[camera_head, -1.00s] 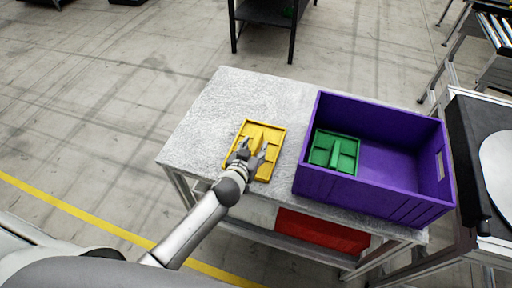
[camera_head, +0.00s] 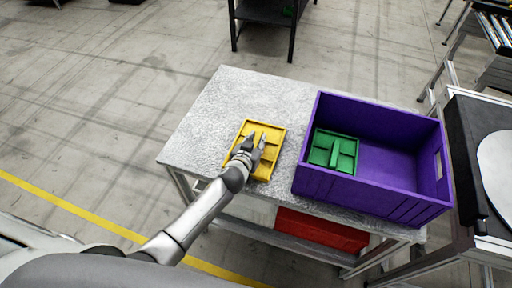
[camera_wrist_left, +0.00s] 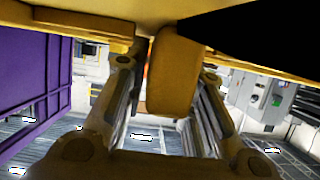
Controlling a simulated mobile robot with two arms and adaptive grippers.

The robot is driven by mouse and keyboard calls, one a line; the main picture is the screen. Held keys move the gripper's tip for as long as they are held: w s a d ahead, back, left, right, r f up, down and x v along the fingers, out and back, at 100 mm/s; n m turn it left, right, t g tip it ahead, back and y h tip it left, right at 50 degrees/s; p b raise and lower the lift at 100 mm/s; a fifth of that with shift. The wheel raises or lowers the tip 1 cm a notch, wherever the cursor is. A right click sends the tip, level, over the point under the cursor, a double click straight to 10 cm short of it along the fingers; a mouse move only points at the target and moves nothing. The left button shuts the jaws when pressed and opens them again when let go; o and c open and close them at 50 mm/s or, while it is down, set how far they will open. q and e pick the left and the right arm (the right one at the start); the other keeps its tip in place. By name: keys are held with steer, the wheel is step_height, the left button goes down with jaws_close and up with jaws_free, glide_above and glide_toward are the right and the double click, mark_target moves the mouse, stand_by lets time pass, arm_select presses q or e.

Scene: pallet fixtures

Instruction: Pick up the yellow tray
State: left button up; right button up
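The yellow tray (camera_head: 272,132) lies flat on the light stone-like table top, left of the purple crate. It has shallow compartments and a raised middle ridge. My left gripper (camera_head: 256,138) is over the tray's middle, its two fingers pointing toward the far side. In the left wrist view, the yellow ridge (camera_wrist_left: 172,70) stands between the two fingers (camera_wrist_left: 167,68). The fingers are apart on either side of it, with a gap visible on the left; contact on the right is unclear. The gripper hides part of the tray. My right gripper is not in view.
The purple crate (camera_head: 412,203) stands on the right of the table (camera_head: 215,115), with a green tray (camera_head: 333,151) inside at its left. A red bin (camera_head: 322,230) is below the table top. The table's far left part is clear.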

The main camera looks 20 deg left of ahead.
arm_select(q)
jaws_close()
steer(key=shift+r, duration=0.25)
